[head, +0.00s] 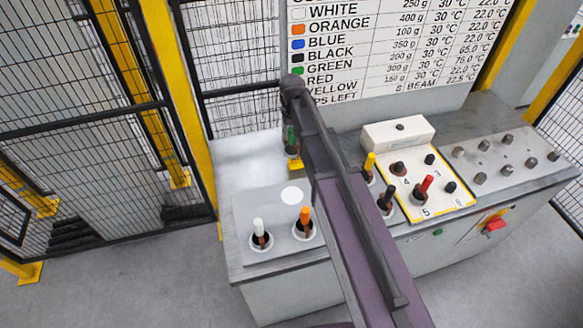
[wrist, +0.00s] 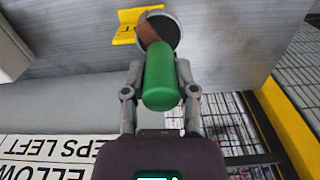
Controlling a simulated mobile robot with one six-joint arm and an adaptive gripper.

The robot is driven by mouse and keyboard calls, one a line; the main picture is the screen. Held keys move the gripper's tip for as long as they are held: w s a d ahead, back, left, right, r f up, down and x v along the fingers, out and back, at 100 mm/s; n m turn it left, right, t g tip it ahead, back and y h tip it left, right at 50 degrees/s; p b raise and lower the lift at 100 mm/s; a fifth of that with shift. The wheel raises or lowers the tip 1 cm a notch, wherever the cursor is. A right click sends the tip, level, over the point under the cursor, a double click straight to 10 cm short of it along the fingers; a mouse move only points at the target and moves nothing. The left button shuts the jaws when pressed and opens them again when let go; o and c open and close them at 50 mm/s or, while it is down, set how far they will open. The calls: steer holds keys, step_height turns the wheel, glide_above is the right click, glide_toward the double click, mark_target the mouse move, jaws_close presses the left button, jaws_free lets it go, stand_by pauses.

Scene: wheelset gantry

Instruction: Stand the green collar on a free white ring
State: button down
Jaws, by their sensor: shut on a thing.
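The green collar (wrist: 160,78) has a green upper part and a brown and dark lower end, and it sits between the fingers of my gripper (wrist: 160,92) in the wrist view. My gripper is shut on its green part. In the head view the green collar (head: 291,137) shows at the back left of the console, partly hidden by my arm. Whether its base touches the surface is unclear. A bare white ring (head: 292,195) shows on the grey plate in front of it. A white-topped collar (head: 259,234) and an orange-topped collar (head: 304,222) stand on other white rings.
A yellow label (head: 295,164) lies by the green collar. Yellow-, black- and red-topped collars (head: 427,184) stand to the right, around a white panel (head: 456,200). A plate with metal pegs (head: 507,140) is farther right. Yellow-post mesh fencing (head: 165,80) bounds the left.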

steer(key=shift+r, duration=0.1)
steer(key=shift+r+p, duration=1.5)
steer(key=shift+r, duration=0.1)
steer(key=shift+d, duration=0.15)
